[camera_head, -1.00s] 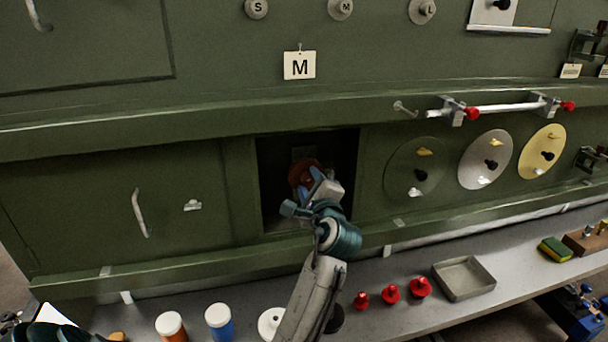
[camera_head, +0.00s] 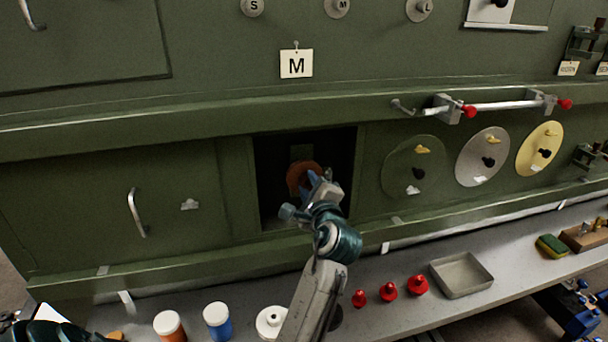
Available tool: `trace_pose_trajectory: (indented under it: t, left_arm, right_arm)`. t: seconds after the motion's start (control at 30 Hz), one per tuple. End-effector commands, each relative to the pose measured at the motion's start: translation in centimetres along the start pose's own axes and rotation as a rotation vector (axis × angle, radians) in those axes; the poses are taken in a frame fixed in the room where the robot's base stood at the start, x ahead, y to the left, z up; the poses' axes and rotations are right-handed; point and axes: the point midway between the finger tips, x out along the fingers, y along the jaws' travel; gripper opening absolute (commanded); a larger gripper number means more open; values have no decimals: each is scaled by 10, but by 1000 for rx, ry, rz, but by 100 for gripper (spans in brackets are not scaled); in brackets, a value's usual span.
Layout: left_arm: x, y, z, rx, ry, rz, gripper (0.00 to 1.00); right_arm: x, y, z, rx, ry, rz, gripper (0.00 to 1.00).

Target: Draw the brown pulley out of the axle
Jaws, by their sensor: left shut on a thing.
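The brown pulley (camera_head: 303,177) is at the mouth of a dark square opening (camera_head: 268,165) in the green fuselage wall. My left gripper (camera_head: 314,182) reaches up from below and is shut on the pulley's lower right side, hiding part of it.
A grey shelf (camera_head: 385,322) runs below with white-lidded jars (camera_head: 217,318), a white spool (camera_head: 270,320), red knobs (camera_head: 388,291) and a metal tray (camera_head: 461,275). Coloured discs (camera_head: 483,156) and a rail (camera_head: 505,105) are to the right. An "M" card (camera_head: 296,64) hangs above.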

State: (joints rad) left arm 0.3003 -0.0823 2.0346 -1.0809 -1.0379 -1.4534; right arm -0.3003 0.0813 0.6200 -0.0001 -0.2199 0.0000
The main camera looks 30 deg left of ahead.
Motion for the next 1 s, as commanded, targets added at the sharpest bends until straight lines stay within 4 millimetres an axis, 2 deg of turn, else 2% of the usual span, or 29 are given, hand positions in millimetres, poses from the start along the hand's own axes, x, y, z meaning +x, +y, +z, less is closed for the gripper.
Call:
trace_pose_trajectory:
  t: [1.0]
  left_arm:
    - [-26, 0, 0, 0, 0, 0, 4]
  right_arm:
    - [-8, -2, -1, 1, 0, -3, 36]
